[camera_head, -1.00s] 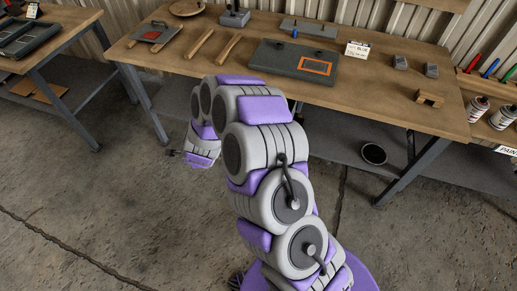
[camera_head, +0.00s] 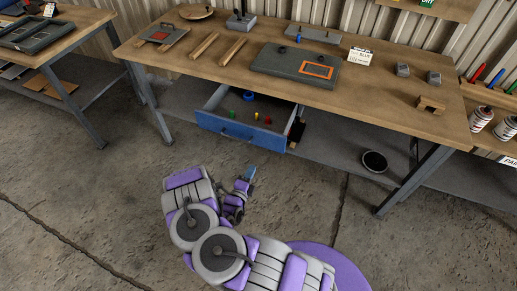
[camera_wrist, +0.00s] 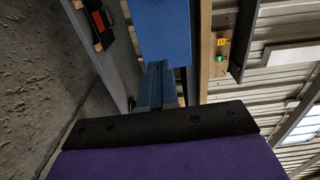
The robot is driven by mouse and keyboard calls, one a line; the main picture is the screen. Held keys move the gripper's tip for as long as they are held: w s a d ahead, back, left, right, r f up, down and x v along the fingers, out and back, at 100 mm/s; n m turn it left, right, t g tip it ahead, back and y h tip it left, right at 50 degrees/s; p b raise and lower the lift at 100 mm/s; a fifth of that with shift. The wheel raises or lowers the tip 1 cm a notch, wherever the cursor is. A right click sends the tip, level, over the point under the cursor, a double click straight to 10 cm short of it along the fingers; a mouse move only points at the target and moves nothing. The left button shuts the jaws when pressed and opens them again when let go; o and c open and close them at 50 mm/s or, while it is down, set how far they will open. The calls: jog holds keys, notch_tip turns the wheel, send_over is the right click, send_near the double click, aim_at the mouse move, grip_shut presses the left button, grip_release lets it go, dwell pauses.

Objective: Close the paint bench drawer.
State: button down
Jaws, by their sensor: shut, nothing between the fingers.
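A blue drawer (camera_head: 240,131) stands pulled out under the middle workbench (camera_head: 390,88) in the head view. A few small items, green, yellow and red, and a blue ring lie inside it. My gripper (camera_head: 249,173) is in front of and below the drawer front, apart from it in the head view. Its blue fingers are shut and empty, and they show in the wrist view (camera_wrist: 160,88). Beyond the fingertips in the wrist view, a blue panel, seemingly the drawer front (camera_wrist: 165,28), fills the upper middle. Whether the fingertips touch it is hard to tell there.
A grey lidded plate (camera_head: 285,66) with an orange frame, wooden bars (camera_head: 204,45) and small blocks are on the bench top. A dark round bowl (camera_head: 374,161) is on the lower shelf. Open floor lies in front.

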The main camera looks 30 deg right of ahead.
aim_at(267, 141)
jog(key=x, duration=1.4)
jog(key=shift+s+d+r, duration=0.1)
jog(key=shift+d+r, duration=0.1)
jog(key=shift+d, duration=0.1)
